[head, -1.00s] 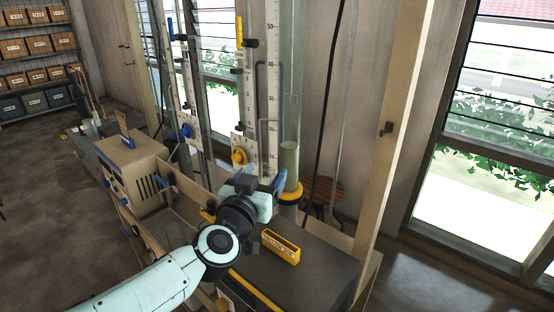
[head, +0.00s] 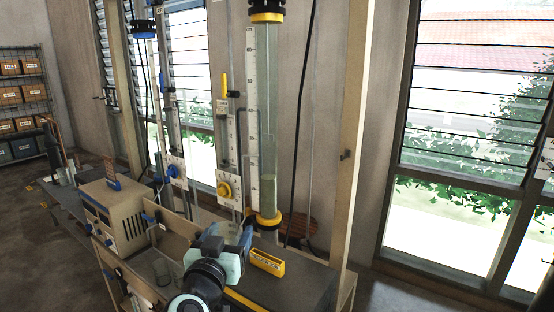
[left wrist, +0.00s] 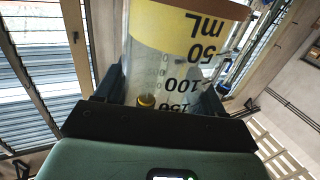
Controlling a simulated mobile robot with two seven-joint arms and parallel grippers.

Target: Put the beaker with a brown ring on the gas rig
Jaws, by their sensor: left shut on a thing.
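My left gripper (head: 236,238) is at the front of the bench, just left of the yellow holder. In the left wrist view its dark fingers (left wrist: 160,95) are shut on a clear beaker (left wrist: 175,68) with black mL marks, a yellow band and a strip of brown at the picture's top edge. In the head view my gripper hides most of that beaker. The gas rig, with a tall glass column (head: 285,110) in yellow-and-black collars, a scale and a yellow dial (head: 228,188), stands just behind my gripper. My right gripper is out of view.
A yellow labelled holder (head: 267,262) lies on the dark bench top (head: 305,285). A beige instrument box (head: 112,212) and a similar blue-fitted rig (head: 173,170) stand to the left. A wooden post (head: 357,130) rises at the right. Shelves with boxes (head: 18,100) are far left.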

